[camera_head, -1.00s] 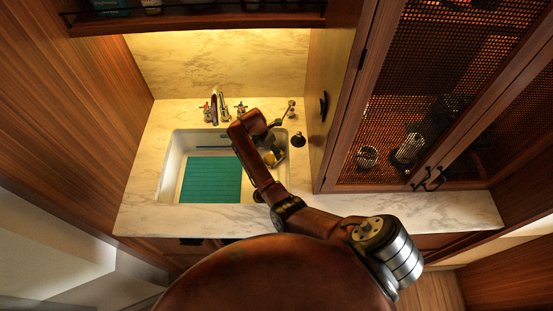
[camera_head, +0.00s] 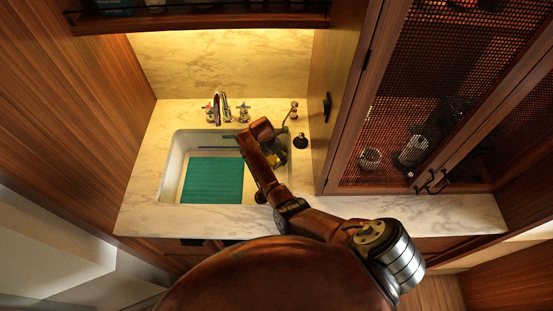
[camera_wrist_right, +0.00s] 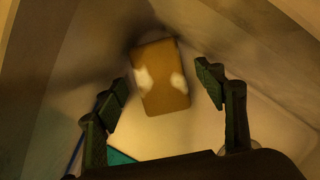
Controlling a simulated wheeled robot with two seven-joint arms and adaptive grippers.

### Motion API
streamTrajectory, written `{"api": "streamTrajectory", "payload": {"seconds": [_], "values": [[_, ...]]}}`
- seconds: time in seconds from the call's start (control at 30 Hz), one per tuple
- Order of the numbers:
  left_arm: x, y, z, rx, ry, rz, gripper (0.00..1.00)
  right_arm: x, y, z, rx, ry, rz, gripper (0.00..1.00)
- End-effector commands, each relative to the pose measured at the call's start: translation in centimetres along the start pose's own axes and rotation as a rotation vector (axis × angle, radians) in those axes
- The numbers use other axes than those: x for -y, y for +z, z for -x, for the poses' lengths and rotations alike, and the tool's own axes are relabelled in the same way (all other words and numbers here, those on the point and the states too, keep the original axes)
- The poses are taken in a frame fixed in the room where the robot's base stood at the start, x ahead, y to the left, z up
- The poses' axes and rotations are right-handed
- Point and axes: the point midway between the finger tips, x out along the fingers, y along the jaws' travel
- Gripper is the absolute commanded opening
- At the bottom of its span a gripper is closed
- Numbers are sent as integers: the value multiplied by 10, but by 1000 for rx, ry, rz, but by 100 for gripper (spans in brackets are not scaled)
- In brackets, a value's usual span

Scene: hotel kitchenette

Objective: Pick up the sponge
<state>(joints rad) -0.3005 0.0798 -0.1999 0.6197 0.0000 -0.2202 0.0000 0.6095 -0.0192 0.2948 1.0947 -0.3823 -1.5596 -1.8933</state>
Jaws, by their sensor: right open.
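The sponge (camera_wrist_right: 160,78) is a yellow-tan block with two pale patches, lying in the corner of the white sink, as my right wrist view shows. My right gripper (camera_wrist_right: 163,80) is open, with its two dark fingers on either side of the sponge in that picture. The fingers look apart from the sponge, and I cannot tell the exact height of the gripper above it. In the head view my right arm reaches into the right side of the sink (camera_head: 172,170) and mostly hides the sponge. My left gripper is not in view.
A teal mat (camera_head: 212,182) lies in the sink, left of my arm. The faucet (camera_head: 218,108) stands behind the sink. Sink walls rise close around the gripper. A mesh-door cabinet (camera_head: 400,110) stands on the right. The marble counter (camera_head: 440,212) in front of it is clear.

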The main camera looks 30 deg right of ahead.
Motion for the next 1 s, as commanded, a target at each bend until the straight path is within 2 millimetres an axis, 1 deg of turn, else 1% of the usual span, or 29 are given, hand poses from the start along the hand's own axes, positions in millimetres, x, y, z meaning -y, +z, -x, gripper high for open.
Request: {"api": "streamTrajectory", "payload": {"seconds": [0.43, 0.77, 0.83, 1.0], "values": [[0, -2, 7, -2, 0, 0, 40, 0, -1, -3, -1, -1, -1, 64], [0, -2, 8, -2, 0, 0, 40, 0, -1, -4, 0, 0, -1, 64], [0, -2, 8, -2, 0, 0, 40, 0, -1, -4, 0, -1, -1, 61], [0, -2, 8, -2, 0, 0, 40, 0, -1, -4, 0, -1, 0, 49]]}}
